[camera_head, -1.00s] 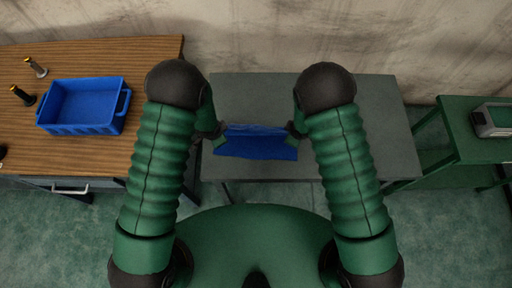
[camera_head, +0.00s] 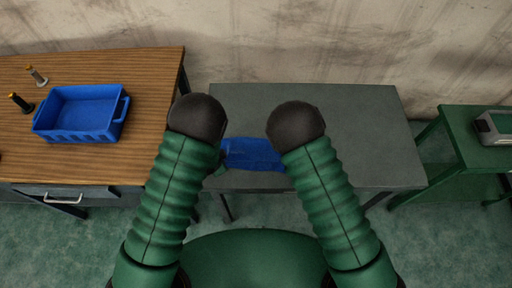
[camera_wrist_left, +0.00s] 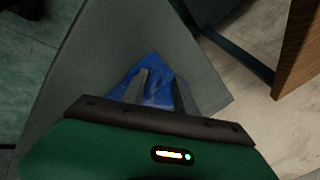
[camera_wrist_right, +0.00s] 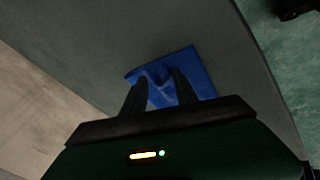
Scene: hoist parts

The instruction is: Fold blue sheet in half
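The blue sheet (camera_head: 250,153) lies on the grey table between my two arms, with its right part hidden by my right arm. My left gripper, at the sheet's left side, is mostly hidden in the head view. In the left wrist view its fingers (camera_wrist_left: 161,80) are apart, over the wrinkled sheet (camera_wrist_left: 156,93). My right gripper is hidden behind its arm in the head view. In the right wrist view its fingers (camera_wrist_right: 160,76) are apart, over the sheet (camera_wrist_right: 193,66), which has a raised crease between them. I cannot tell whether the fingers touch the cloth.
The grey table (camera_head: 365,130) is bare around the sheet. A wooden workbench (camera_head: 150,80) at the left bears a blue bin (camera_head: 82,132) and two small yellow-topped parts (camera_head: 38,76). A green table (camera_head: 462,135) at the right bears a grey device (camera_head: 492,127).

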